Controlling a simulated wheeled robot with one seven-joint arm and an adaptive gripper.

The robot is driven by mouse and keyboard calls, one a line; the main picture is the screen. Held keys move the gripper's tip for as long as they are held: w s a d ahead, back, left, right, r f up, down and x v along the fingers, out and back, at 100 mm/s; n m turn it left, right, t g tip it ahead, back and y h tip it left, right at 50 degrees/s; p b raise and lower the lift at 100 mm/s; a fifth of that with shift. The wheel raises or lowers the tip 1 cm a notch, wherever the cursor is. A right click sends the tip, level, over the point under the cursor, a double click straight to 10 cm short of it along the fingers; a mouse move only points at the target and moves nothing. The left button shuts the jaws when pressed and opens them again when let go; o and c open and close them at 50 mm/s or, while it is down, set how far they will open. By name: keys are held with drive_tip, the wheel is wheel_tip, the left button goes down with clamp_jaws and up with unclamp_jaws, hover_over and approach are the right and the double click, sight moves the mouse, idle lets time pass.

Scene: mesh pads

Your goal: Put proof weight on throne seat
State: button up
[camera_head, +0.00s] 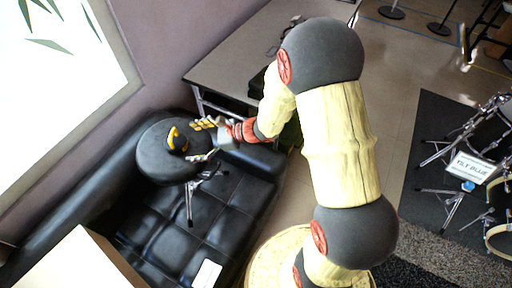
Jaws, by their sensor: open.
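The drum throne has a round black seat (155,163) at the left, with metal legs showing below it. A small black and yellow object, which looks like the proof weight (176,139), rests on the seat near its middle. My gripper (193,141) is open, its two fingers spread, just right of the weight and over the seat's right part. The fingers point left towards the weight. I cannot tell whether a finger touches it. The weight's right side is close to the gripper's opening.
A black tufted couch (226,200) lies under and around the throne. A grey table (233,62) stands behind, against the wall. A pale box (75,265) is at the lower left. Drum hardware (470,180) stands on a dark mat at the right. Bare floor lies between.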

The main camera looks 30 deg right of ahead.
drive_tip(key=s+a+r+n+g+h, duration=0.2)
drive_tip(key=s+r+n+g, duration=0.3)
drive_tip(key=s+r+n, duration=0.85)
drive_tip(key=s+d+r+n+t+h, duration=0.1)
drive_tip(key=s+d+r+n+h, duration=0.2)
drive_tip(key=s+d, duration=0.3)
drive_tip(key=s+d+r+n+t+h, duration=0.2)
drive_tip(key=s+d+r+n+h, duration=0.2)
drive_tip(key=s+d+n+h, duration=0.2)
drive_tip(key=shift+s+d, duration=0.55)
drive_tip(key=shift+d, duration=0.7)
drive_tip(key=shift+r, duration=0.1)
drive_tip(key=shift+f+b, duration=0.5)
drive_tip(key=shift+b, duration=0.05)
